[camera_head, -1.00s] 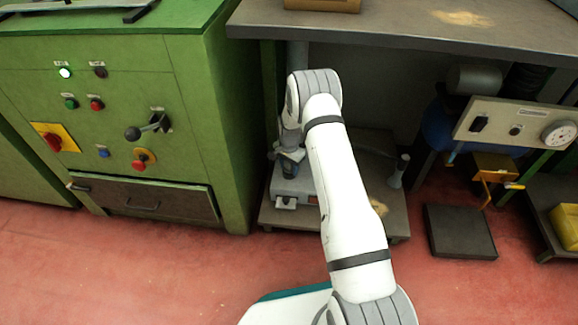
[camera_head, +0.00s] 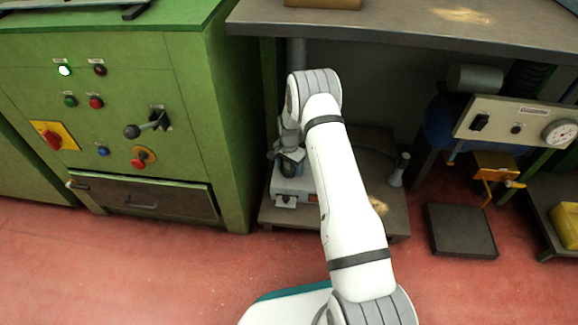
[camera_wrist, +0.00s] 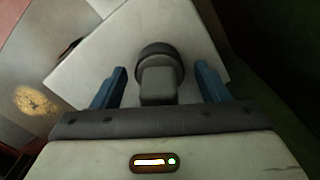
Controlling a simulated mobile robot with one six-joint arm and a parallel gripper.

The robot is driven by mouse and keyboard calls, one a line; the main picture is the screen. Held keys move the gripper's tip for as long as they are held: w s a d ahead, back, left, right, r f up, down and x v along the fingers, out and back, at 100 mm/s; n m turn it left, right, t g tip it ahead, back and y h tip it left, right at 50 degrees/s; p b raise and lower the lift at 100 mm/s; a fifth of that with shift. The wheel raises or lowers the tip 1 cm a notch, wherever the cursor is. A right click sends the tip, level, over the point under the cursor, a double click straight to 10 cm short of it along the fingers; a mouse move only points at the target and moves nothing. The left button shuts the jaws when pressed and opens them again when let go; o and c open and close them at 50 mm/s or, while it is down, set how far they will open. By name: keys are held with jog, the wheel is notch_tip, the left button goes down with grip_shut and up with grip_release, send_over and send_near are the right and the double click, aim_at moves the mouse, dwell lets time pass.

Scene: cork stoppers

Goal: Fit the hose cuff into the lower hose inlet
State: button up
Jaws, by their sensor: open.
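My gripper (camera_wrist: 162,88) is open in the wrist view, its two blue fingers apart. Between them is a grey, block-shaped piece with a dark round collar (camera_wrist: 159,49), probably the hose cuff. A gap shows on both sides of it. It stands against a pale box-like surface (camera_wrist: 98,45); I cannot tell whether it is seated in the lower hose inlet. In the head view my gripper (camera_head: 288,170) is low under the bench, at a pale box (camera_head: 293,187), and my arm hides part of that area. The inlet opening is not clearly visible.
The green cabinet (camera_head: 232,130) stands close on the left. The bench top (camera_head: 400,28) overhangs the arm's end. A low shelf (camera_head: 392,222) carries the box and a small grey flared piece (camera_head: 399,170). A gauge panel (camera_head: 515,122) is at right. Red floor (camera_head: 110,260) is clear in front.

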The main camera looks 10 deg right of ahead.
jog(key=shift+r, duration=0.15)
notch_tip(320, 180, up, 8)
jog(key=p, duration=0.3)
jog(key=shift+f, duration=0.25)
